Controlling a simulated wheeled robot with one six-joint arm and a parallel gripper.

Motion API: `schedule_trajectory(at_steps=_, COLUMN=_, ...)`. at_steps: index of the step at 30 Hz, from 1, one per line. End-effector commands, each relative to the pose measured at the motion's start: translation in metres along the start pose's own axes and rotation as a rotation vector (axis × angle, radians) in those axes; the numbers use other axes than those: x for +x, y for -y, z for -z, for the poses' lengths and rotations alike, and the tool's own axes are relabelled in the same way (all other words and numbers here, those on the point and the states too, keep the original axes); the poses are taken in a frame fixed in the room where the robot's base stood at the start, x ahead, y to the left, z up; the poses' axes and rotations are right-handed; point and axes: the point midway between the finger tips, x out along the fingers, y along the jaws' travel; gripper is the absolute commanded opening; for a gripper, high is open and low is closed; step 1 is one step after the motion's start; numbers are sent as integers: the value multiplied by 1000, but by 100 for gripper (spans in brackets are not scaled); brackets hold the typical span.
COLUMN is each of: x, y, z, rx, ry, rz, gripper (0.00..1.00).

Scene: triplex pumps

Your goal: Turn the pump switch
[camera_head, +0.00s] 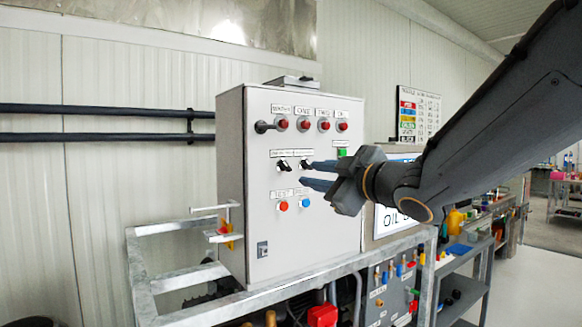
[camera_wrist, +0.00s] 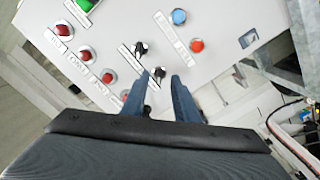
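Two black rotary switches sit side by side on the front of a grey control box. The left switch (camera_head: 283,165) and the right switch (camera_head: 305,164) have small labels above that I cannot read, so I cannot tell which is the pump switch. My gripper (camera_head: 307,174) reaches in from the right, its blue fingers apart, close to the right switch in the head view. In the wrist view, my gripper (camera_wrist: 161,75) frames the left switch (camera_wrist: 158,72) between its fingertips; the right switch (camera_wrist: 141,47) lies just beyond. I see no clear contact.
The control box (camera_head: 232,190) also carries several red lamps (camera_head: 303,125), a black side knob (camera_head: 262,127), a green button (camera_head: 342,152), a red button (camera_head: 283,206) and a blue button (camera_head: 305,203). A metal frame (camera_head: 250,302) runs below. Shelving stands to the right.

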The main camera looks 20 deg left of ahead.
Motion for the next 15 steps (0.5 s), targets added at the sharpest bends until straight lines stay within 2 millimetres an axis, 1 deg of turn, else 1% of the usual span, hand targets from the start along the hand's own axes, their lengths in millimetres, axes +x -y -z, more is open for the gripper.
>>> schedule_trajectory(at_steps=1, x=2, y=0, z=10, rx=-15, ry=-26, rz=6, gripper=27)
schedule_trajectory(at_steps=3, x=6, y=1, z=16, rx=-24, ry=-45, rz=10, gripper=27)
schedule_trajectory(at_steps=8, x=23, y=1, z=18, rx=-23, ry=-47, rz=12, gripper=27)
schedule_trajectory(at_steps=15, x=58, y=1, z=19, rx=-23, ry=-44, rz=11, gripper=27)
